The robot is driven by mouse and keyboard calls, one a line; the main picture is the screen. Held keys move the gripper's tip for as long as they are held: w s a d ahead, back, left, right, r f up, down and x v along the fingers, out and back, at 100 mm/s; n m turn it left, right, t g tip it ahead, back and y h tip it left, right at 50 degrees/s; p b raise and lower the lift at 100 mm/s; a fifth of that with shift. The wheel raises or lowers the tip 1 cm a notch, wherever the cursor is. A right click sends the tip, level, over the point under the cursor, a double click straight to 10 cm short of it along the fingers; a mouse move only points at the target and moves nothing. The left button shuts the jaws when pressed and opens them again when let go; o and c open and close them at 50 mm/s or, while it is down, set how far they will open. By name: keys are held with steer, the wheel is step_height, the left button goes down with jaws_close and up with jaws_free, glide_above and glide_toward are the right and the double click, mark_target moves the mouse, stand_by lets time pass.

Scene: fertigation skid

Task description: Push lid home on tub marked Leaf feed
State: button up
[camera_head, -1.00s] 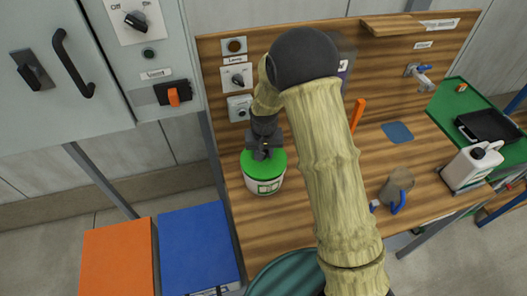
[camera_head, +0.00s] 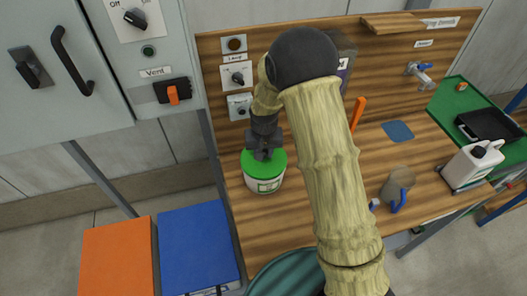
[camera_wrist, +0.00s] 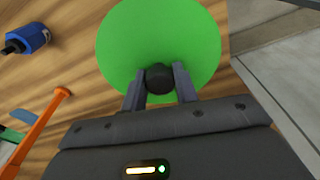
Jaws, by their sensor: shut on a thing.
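A white tub (camera_head: 265,184) with a green lid (camera_head: 263,164) stands upright on the wooden bench. Its label is too small to read. The lid sits on top of the tub; whether it is fully seated I cannot tell. My gripper (camera_head: 264,152) is above the lid, pointing down. In the wrist view the green lid (camera_wrist: 160,35) fills the top middle, and my gripper (camera_wrist: 158,82) is shut on its dark round knob (camera_wrist: 159,78). The tub body is hidden below the lid there.
The back panel (camera_head: 290,75) with knobs rises close behind the tub. A mug (camera_head: 399,184), a blue pad (camera_head: 397,132), an orange-handled tool (camera_head: 358,113) and a white canister (camera_head: 472,165) are to the right. Bare bench lies in front of the tub.

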steer(key=shift+f+b, duration=0.4)
steer(key=shift+f, duration=0.2)
stand_by(0.4)
steer(key=o, duration=0.8)
steer(key=shift+r, duration=0.15)
steer(key=shift+r+p, duration=1.6)
steer(key=shift+r, duration=0.55)
steer(key=o, duration=0.6)
steer(key=shift+c, duration=0.2)
